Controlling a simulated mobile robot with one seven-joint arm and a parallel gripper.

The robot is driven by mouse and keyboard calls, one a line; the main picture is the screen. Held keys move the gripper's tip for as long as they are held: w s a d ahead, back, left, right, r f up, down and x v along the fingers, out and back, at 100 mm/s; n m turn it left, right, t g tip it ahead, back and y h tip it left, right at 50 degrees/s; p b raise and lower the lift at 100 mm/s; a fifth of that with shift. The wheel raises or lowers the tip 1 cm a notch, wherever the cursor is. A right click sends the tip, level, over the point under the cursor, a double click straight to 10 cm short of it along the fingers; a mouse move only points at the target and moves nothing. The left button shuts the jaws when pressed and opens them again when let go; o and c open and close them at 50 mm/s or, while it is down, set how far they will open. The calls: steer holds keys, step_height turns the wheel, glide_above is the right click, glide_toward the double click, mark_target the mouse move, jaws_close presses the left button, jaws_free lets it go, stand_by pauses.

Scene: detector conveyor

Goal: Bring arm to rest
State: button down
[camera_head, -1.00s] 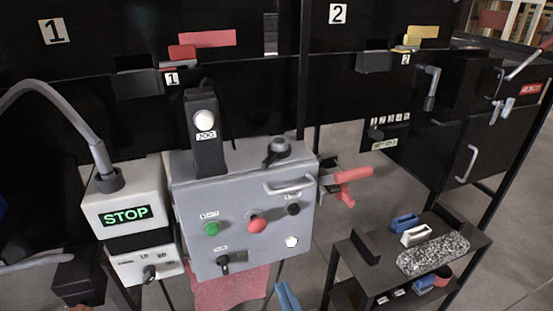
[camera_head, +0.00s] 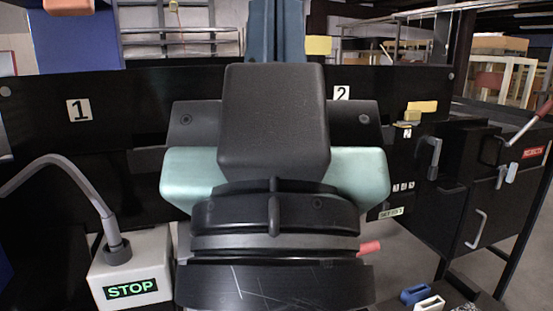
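I see a large dark block, pale teal side parts and a dark banded wrist part below. Blue-grey parts rise above the block and are cut off by the top edge. I see nothing held. My arm hides most of the grey control box behind it.
The STOP box (camera_head: 131,290) with its bent grey hose stands at lower left. The black conveyor wall carries signs 1 (camera_head: 79,110) and 2 (camera_head: 342,93). A black reject cabinet (camera_head: 470,190) stands at right. A blue block (camera_head: 415,295) and a white block (camera_head: 430,303) show at the lower right.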

step_height(320, 180, up, 15)
steer(key=p, duration=1.2)
steer(key=shift+f, duration=0.15)
steer(key=shift+w+f, duration=0.1)
stand_by(0.6)
